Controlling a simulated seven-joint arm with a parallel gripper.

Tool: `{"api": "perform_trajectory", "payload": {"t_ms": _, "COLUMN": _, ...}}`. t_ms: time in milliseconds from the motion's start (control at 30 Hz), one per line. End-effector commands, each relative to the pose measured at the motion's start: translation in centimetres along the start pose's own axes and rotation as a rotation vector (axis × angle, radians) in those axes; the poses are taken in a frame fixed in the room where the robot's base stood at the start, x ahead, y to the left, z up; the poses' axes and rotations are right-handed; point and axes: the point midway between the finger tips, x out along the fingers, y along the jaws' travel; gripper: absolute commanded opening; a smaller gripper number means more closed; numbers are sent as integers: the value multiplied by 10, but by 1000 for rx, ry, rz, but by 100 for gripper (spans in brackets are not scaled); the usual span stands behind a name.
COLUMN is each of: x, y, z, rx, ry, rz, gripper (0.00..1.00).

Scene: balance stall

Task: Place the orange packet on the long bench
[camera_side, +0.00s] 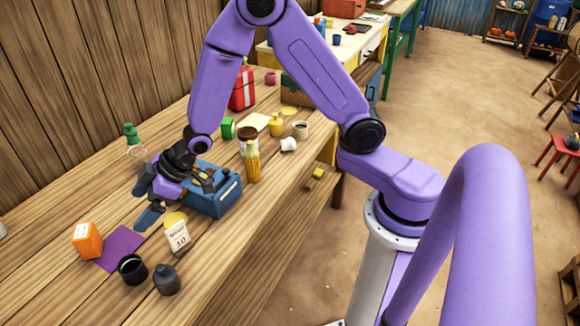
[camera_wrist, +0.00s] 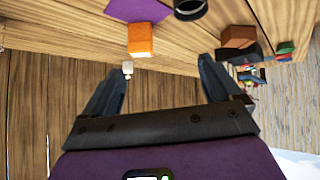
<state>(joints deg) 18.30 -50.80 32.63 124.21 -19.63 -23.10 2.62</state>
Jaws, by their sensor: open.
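The orange packet (camera_side: 87,240) stands upright on the long wooden bench (camera_side: 50,290), at the left edge of a purple mat (camera_side: 122,243). I cannot tell whether it overlaps the mat. In the wrist view the packet (camera_wrist: 141,39) shows ahead of the fingers, beside the purple mat (camera_wrist: 137,10). My gripper (camera_side: 143,203) is open and empty, above the bench to the right of and behind the packet. Both fingers show spread in the wrist view (camera_wrist: 163,75), with nothing between them.
A dark cup (camera_side: 132,269), a grey lidded jar (camera_side: 166,280) and a white card (camera_side: 178,236) stand near the mat. A blue box (camera_side: 215,192) is close to my gripper. A green-capped bottle (camera_side: 132,135) stands behind. The bench's front left is clear.

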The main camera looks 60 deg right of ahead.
Motion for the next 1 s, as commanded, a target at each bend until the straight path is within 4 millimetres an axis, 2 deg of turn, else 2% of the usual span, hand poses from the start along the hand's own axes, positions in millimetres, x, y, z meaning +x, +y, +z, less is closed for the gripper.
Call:
{"api": "perform_trajectory", "payload": {"t_ms": 33, "x": -19, "y": -9, "z": 0, "rx": -13, "ry": -37, "rz": -3, "gripper": 91}}
{"api": "perform_trajectory", "payload": {"t_ms": 267, "x": -106, "y": -52, "z": 32, "rx": -57, "ry": -260, "rz": -33, "gripper": 91}}
{"api": "perform_trajectory", "payload": {"t_ms": 367, "x": -148, "y": -71, "z": 53, "rx": -76, "ry": -356, "rz": -56, "gripper": 91}}
{"api": "perform_trajectory", "payload": {"t_ms": 600, "x": -252, "y": -109, "z": 115, "rx": -133, "ry": -582, "rz": -133, "gripper": 91}}
{"api": "perform_trajectory", "payload": {"t_ms": 700, "x": -285, "y": -118, "z": 138, "rx": -158, "ry": -656, "rz": -162, "gripper": 91}}
{"api": "perform_trajectory", "payload": {"t_ms": 833, "x": -311, "y": -124, "z": 156, "rx": -180, "ry": -718, "rz": -187, "gripper": 91}}
{"api": "perform_trajectory", "payload": {"t_ms": 1000, "x": -321, "y": -126, "z": 164, "rx": -191, "ry": -745, "rz": -196, "gripper": 91}}
